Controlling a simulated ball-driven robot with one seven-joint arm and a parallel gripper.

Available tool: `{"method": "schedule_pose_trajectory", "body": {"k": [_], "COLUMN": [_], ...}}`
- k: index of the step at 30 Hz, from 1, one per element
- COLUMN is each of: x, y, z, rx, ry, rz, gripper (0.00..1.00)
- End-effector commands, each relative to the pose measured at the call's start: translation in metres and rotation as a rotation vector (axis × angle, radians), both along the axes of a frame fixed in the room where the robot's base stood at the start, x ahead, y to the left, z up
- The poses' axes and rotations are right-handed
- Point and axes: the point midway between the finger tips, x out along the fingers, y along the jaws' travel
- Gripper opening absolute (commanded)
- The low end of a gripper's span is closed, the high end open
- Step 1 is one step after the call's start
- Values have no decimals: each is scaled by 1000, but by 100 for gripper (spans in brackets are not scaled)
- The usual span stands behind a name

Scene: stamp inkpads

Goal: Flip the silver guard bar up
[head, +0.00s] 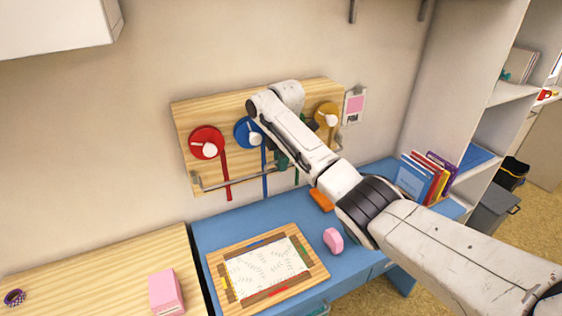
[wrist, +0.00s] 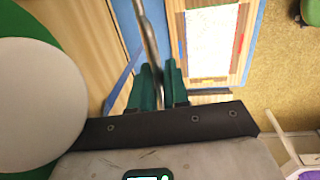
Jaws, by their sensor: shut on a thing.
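The silver guard bar (head: 228,183) runs along the lower front of the wooden wall board (head: 184,112), crossing in front of the hanging straps. My arm hides its middle part in the head view. My gripper (head: 283,160) is at the bar's middle, its teal fingers partly hidden by my arm. In the wrist view, the fingers of my gripper (wrist: 160,82) stand on both sides of the bar (wrist: 149,38) and are shut on it. The bar is in its low position.
The board bears a red disc (head: 194,135), a blue disc (head: 241,127) and an orange disc (head: 321,108) with white knobs. A green disc (wrist: 60,40) is close at left in the wrist view.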

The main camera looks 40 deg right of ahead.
Motion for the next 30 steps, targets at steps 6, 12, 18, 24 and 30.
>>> {"method": "schedule_pose_trajectory", "body": {"k": [6, 12, 18, 24, 30], "x": [0, 0, 0, -3, -8], "y": [-1, 0, 0, 1, 2], "z": [1, 0, 8, 40, 78], "rx": [-2, -2, -1, -2, -3], "ry": [-4, -3, -5, -7, -7], "rz": [-1, -1, 0, -1, 0], "gripper": [27, 30, 30, 30, 30]}}
